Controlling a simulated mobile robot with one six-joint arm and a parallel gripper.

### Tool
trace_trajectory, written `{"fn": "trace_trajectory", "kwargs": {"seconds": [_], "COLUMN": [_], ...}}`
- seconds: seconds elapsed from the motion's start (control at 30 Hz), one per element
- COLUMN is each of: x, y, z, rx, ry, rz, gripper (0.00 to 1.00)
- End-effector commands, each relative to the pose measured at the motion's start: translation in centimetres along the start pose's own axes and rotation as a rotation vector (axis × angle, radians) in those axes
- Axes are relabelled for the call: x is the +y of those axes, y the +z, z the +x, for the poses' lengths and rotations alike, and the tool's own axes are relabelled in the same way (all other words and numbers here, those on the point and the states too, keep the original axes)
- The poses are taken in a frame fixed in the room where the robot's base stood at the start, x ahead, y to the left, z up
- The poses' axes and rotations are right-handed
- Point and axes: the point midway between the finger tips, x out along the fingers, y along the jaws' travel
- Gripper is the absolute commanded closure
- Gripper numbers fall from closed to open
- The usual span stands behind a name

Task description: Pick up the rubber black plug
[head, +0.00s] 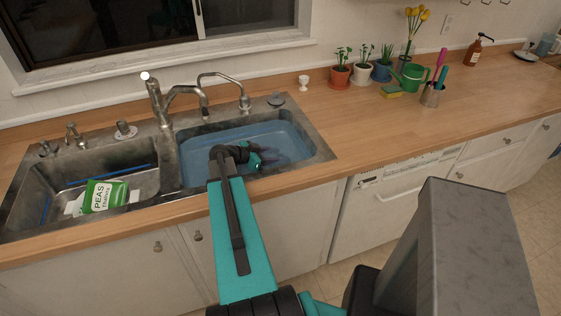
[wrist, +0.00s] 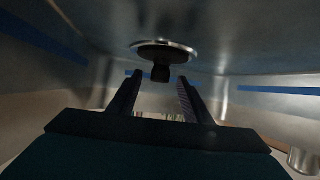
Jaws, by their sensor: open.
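The black plug (wrist: 160,68) shows in the wrist view, at the round metal drain (wrist: 178,45) in the sink floor, with its knob sticking out toward me. My gripper (wrist: 158,77) is open, one finger to each side of the knob in the picture. I see no grip on the plug, and whether the fingers touch it I cannot tell. In the head view my gripper (head: 268,157) is down inside the right basin (head: 205,136), which looks filled with blue water. The plug is not visible in the head view.
Basin walls surround my gripper. The left basin (head: 130,160) holds a green peas bag (head: 104,196). Faucets (head: 158,100) stand behind the basins. A small dark round object (head: 276,99) lies at the sink's back right corner. Potted plants (head: 341,76) stand farther right; the near counter is clear.

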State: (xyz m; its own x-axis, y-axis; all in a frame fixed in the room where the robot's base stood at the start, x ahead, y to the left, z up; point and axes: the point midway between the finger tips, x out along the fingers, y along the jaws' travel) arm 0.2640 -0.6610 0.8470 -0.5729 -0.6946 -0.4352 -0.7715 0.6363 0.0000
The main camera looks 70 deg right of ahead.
Motion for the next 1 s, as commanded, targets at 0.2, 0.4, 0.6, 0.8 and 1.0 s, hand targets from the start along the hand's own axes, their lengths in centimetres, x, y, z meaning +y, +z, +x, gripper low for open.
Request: {"fn": "trace_trajectory", "kwargs": {"seconds": [0.2,0.4,0.6,0.8,1.0], "x": [-0.02,-0.03,-0.05,-0.05,-0.06], "y": [0.00,0.01,0.00,-0.11,-0.86], "z": [-0.05,-0.06,-0.08,-0.15,-0.51], "rx": [0.000,0.000,0.000,0.000,0.001], "ry": [0.000,-0.001,-0.001,-0.001,-0.002], "rz": [0.000,0.000,0.000,0.000,0.002], "gripper": [0.59,0.92,1.00,1.00,1.00]}}
